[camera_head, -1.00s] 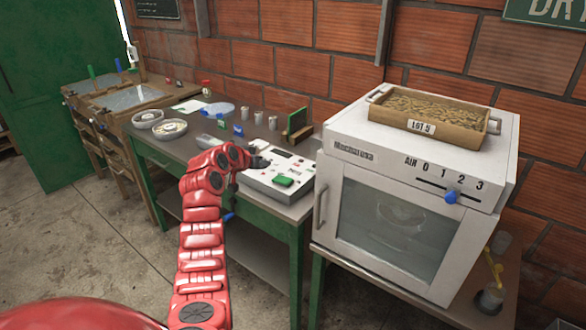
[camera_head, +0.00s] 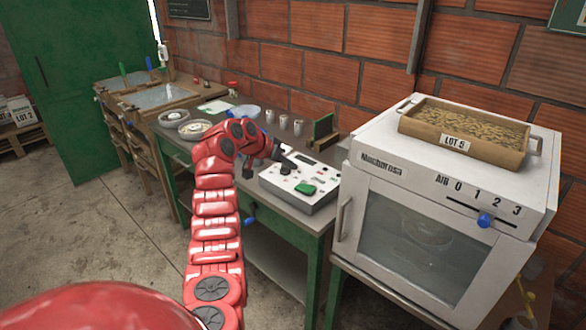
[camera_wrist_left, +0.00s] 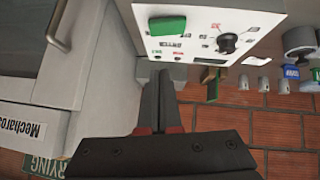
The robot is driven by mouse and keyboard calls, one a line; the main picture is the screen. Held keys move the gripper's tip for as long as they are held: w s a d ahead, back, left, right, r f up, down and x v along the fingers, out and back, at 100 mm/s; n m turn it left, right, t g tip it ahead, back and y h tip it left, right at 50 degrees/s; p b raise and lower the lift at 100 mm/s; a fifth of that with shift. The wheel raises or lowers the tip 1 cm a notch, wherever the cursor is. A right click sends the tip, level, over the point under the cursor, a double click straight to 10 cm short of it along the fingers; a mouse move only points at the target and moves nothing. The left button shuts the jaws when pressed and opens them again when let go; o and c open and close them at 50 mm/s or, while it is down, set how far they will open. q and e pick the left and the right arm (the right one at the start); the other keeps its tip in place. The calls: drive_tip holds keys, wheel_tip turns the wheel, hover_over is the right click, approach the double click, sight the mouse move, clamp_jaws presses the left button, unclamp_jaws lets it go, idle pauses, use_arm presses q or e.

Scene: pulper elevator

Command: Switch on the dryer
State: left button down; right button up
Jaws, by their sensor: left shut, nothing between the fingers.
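The dryer is a white cabinet marked Mecharosa (camera_head: 395,190) with a glass door, at the right in the head view. Its AIR scale runs 0 to 3, and its blue slider knob (camera_head: 485,220) sits near 2. Left of it on the green table is a white control box (camera_head: 310,203) with a green switch (camera_head: 305,188), a black knob (camera_head: 288,168) and small red marks. The green switch (camera_wrist_left: 167,24) and black knob (camera_wrist_left: 228,42) also show in the wrist view. My left gripper (camera_head: 286,153) is shut and empty, above the box's far left part, apart from the green switch.
A wooden tray of beans marked LOT 5 (camera_head: 455,150) rests on the dryer. Metal cups (camera_head: 284,122) and a small green board (camera_head: 323,128) stand behind the box. Bowls (camera_head: 195,130) lie left of my arm. A brick wall closes the back.

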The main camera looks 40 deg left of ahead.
sight(312, 187)
use_arm(q)
drive_tip(key=p+x, duration=0.2)
drive_tip(key=x, duration=0.5)
drive_tip(key=shift+w+d+f, duration=0.15)
drive_tip(key=shift+w+f, duration=0.1)
drive_tip(key=shift+f, duration=0.1)
wheel_tip(312, 187, down, 2)
drive_tip(key=shift+d+f+p, duration=0.2)
drive_tip(key=shift+p, duration=0.35)
drive_tip(key=shift+d+f, duration=0.1)
drive_tip(key=shift+f, duration=0.65)
drive_tip(key=shift+f, duration=0.1)
